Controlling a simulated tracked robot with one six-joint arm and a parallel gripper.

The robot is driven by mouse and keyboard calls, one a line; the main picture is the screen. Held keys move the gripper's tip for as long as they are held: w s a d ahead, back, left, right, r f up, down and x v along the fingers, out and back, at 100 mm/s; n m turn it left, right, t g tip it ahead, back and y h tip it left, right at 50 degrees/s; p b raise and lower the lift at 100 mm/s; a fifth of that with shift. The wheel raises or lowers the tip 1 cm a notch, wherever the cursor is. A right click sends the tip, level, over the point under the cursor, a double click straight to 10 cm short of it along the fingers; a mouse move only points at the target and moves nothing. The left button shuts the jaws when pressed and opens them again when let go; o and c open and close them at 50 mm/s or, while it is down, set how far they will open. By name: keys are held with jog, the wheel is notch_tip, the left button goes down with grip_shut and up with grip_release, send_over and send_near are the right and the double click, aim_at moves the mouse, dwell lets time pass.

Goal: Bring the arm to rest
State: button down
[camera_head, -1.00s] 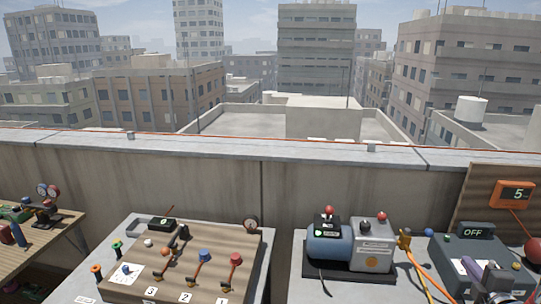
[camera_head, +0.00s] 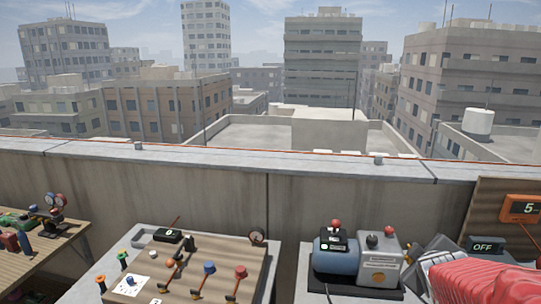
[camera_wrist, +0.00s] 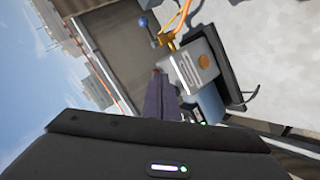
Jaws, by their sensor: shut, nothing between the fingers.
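My gripper (camera_wrist: 158,82) shows in the wrist view as a dark purple-grey pair of fingers, closed together with nothing held. In that view it overlaps the edge of the pump's grey box, and I cannot tell the distance. My arm's red ribbed cover fills the lower right of the head view, with grey parts beside it. The fingertips cannot be made out in the head view. The pump (camera_head: 337,258), with a blue cylinder and a grey box, stands upright on a black tray. It also shows in the wrist view (camera_wrist: 196,66).
A wooden board (camera_head: 222,262) with several valves stands left of the pump. A grey unit reading OFF (camera_head: 487,244) and an orange display (camera_head: 520,208) are at right, partly behind my arm. A parapet (camera_head: 330,164) runs behind. A side bench (camera_head: 58,245) is at far left.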

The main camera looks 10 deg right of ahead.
jog(key=s+a+m+g+y, duration=0.2)
jog(key=s+a, duration=0.7)
jog(key=a, duration=0.5)
jog(key=s+a+m+g+y, duration=0.2)
jog(key=s+a, duration=0.7)
jog(key=a, duration=0.5)
jog(key=shift+s+a+f+m+g+y, duration=0.15)
jog(key=shift+a+m+g+y, duration=0.2)
jog(key=shift+m+y, duration=0.55)
